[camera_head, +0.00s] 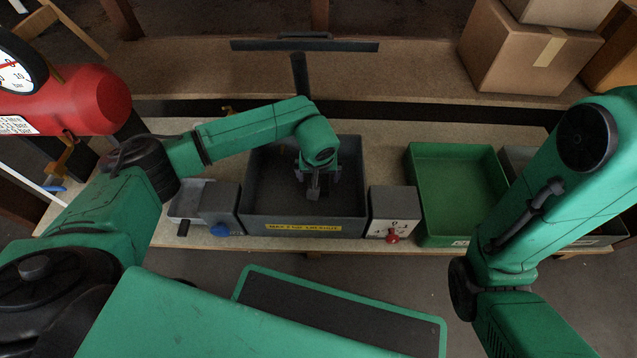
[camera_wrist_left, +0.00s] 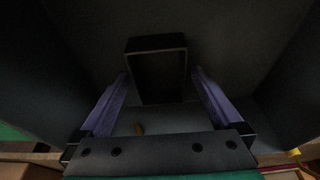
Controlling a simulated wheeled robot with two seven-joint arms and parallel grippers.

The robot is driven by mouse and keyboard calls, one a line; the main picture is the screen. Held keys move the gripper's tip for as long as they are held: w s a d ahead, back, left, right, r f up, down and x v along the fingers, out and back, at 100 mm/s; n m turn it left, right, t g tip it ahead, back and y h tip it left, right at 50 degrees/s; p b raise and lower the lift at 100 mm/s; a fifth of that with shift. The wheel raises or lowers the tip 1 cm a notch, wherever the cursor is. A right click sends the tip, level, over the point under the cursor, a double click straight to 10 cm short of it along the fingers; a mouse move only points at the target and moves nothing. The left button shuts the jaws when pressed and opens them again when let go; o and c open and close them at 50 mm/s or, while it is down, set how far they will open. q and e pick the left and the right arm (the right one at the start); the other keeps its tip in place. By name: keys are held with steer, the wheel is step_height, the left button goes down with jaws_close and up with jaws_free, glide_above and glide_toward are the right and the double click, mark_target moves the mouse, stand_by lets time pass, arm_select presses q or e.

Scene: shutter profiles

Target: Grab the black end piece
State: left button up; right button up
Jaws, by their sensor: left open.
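The black end piece (camera_wrist_left: 157,42) is a hollow, box-like dark piece in the left wrist view, lying on the floor of the dark grey bin. My left gripper (camera_wrist_left: 160,78) is open, with one purple-grey finger on each side of the piece's near part. I cannot tell whether the fingers touch it. In the head view my left gripper (camera_head: 319,190) points down inside the grey bin (camera_head: 262,222), and I cannot make out the end piece there. My right arm shows at the right, but its gripper is out of view.
Grey boxes with a blue knob (camera_head: 220,229) and a red knob (camera_head: 392,237) flank the bin. A green tray (camera_head: 424,228) stands to the right, and looks empty. A red tank (camera_head: 75,100) is at left. Cardboard boxes (camera_head: 520,50) sit on the back shelf.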

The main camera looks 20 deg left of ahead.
arm_select(q)
steer(key=shift+r, duration=0.15)
steer(key=c, duration=1.4)
